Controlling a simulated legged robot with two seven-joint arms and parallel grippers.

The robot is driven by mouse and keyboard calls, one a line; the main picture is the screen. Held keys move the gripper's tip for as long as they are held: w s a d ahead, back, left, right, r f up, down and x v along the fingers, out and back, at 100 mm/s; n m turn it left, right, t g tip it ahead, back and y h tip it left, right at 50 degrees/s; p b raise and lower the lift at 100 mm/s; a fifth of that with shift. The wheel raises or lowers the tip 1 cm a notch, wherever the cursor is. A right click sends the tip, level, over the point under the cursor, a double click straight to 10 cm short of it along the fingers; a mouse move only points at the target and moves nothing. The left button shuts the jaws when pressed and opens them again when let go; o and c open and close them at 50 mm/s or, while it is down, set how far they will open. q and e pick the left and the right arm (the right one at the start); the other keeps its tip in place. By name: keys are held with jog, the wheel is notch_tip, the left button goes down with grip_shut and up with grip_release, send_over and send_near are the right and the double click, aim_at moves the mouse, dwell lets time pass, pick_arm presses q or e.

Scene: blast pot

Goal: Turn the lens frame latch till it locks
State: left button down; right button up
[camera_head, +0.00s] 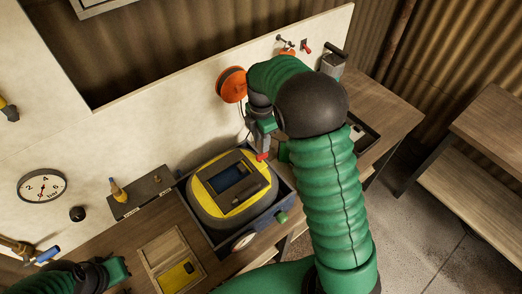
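A rounded grey blast helmet lies face up in a dark tray (274,214) on the bench. Its yellow face (208,203) carries a dark lens frame (245,194) around a blue lens (229,179). A small red piece (262,157), which looks like the latch, shows at the frame's upper right corner. My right gripper (262,143) points down right at this red piece; whether its fingers are around it or only touching is too small to tell. My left gripper (118,271) is at the lower left, away from the helmet, its fingers unclear.
A wooden tray (155,254) with a yellow card (179,276) lies left of the helmet. A dark block (150,194) with a brass nozzle is behind it. A pressure gauge (42,185) and an orange disc (231,85) are on the pale panel. My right arm hides part of the bench.

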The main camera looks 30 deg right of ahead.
aim_at(261, 154)
notch_tip(261, 154, down, 7)
jog(key=shift+f+p, duration=0.15)
jog(key=shift+p, duration=0.55)
grip_shut()
